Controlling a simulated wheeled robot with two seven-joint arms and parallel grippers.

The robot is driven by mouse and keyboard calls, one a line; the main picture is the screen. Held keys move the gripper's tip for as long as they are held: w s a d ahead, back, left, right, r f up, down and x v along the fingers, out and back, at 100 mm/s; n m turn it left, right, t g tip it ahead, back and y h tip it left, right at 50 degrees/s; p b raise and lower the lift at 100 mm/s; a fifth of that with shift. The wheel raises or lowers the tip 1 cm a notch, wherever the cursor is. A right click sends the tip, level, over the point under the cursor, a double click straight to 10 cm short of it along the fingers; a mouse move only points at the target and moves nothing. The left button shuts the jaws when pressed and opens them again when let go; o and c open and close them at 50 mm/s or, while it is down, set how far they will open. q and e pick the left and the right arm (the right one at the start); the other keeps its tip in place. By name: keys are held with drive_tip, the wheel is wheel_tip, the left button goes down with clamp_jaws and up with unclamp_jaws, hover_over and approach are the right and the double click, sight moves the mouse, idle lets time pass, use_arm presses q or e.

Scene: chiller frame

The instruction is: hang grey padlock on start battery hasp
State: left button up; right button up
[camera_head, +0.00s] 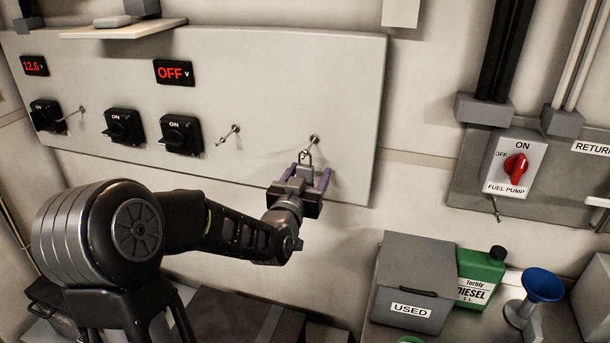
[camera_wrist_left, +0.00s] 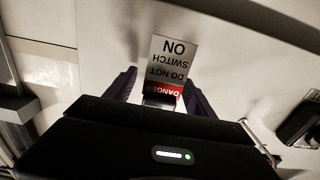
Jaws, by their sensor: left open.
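A small grey padlock (camera_head: 305,171) is at the peg (camera_head: 314,140) on the right of the panel, its shackle up at the peg's tip. Whether the shackle is around the peg is too small to tell. My left gripper (camera_head: 311,178) is open, its purple fingers on either side of the padlock body. In the left wrist view, a red and white "DANGER DO NOT SWITCH ON" tag (camera_wrist_left: 172,62) shows upside down beyond the fingers (camera_wrist_left: 160,92). The panel has three black rotary switches, left (camera_head: 46,117), middle (camera_head: 123,126) and right (camera_head: 181,134). My right gripper is not in view.
Other pegs stick out of the panel (camera_head: 345,80) in the middle (camera_head: 236,129) and at left (camera_head: 82,110). A grey "USED" box (camera_head: 417,265), green diesel can (camera_head: 481,275) and blue funnel (camera_head: 543,285) stand at lower right. A red fuel pump switch (camera_head: 516,167) is at right.

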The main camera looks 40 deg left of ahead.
use_arm(q)
clamp_jaws()
idle(0.7)
